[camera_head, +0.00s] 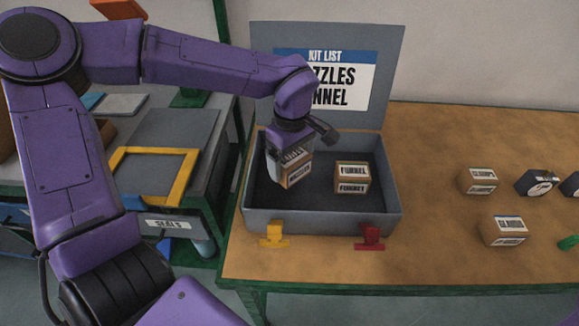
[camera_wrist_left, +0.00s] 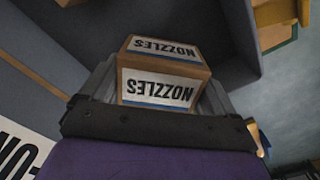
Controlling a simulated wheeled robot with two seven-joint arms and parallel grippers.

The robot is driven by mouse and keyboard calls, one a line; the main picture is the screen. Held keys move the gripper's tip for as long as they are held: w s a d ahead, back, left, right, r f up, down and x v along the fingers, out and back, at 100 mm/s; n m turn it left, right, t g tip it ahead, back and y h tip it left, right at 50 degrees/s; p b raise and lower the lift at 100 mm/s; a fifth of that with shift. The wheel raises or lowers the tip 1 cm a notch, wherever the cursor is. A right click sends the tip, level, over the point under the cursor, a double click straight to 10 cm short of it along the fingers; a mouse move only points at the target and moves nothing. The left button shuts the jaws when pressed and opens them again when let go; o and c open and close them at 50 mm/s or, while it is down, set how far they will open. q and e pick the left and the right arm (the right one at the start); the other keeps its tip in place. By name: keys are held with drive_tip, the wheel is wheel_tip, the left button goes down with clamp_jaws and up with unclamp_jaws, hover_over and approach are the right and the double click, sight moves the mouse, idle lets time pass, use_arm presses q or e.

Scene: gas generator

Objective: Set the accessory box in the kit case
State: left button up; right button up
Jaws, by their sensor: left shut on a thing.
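The kit case (camera_head: 325,222) is grey and stands open on the wooden table, its lid upright behind it with a kit list sign. My left gripper (camera_head: 291,165) is inside the left part of the case opening, shut on a small brown accessory box (camera_head: 297,178). In the left wrist view this box (camera_wrist_left: 160,90) reads NOZZLES and sits between the fingers. I cannot tell whether it touches the case floor. A second brown box labelled FUNNEL (camera_head: 352,177) rests in the case, to the right of the held box. My right gripper is not in view.
On the table right of the case are a small box (camera_head: 478,181), another box (camera_head: 503,231) and a dark round-faced item (camera_head: 537,182). A yellow clip (camera_head: 274,236) and a red clip (camera_head: 369,237) are at the case front. A yellow-framed tray (camera_head: 154,150) is at left.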

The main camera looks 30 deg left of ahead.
use_arm(q)
drive_tip(key=shift+w+a+f, duration=0.45)
drive_tip(key=shift+w+f, duration=0.1)
drive_tip(key=shift+f, duration=0.2)
drive_tip(key=shift+a+f, duration=0.2)
drive_tip(key=shift+f, duration=0.1)
drive_tip(key=f, duration=0.3)
drive_tip(key=shift+s+a+f, duration=0.1)
drive_tip(key=shift+a+f, duration=0.1)
drive_tip(key=shift+a, duration=0.15)
drive_tip(key=shift+w+f, duration=0.1)
drive_tip(key=shift+w, duration=0.1)
drive_tip(key=shift+s, duration=0.1)
drive_tip(key=shift+s+d, duration=0.1)
drive_tip(key=o, duration=0.9)
drive_tip(key=shift+f, duration=0.15)
wheel_tip(320, 180, up, 12)
drive_tip(key=shift+r+p, duration=0.25)
drive_tip(key=shift+p, duration=0.1)
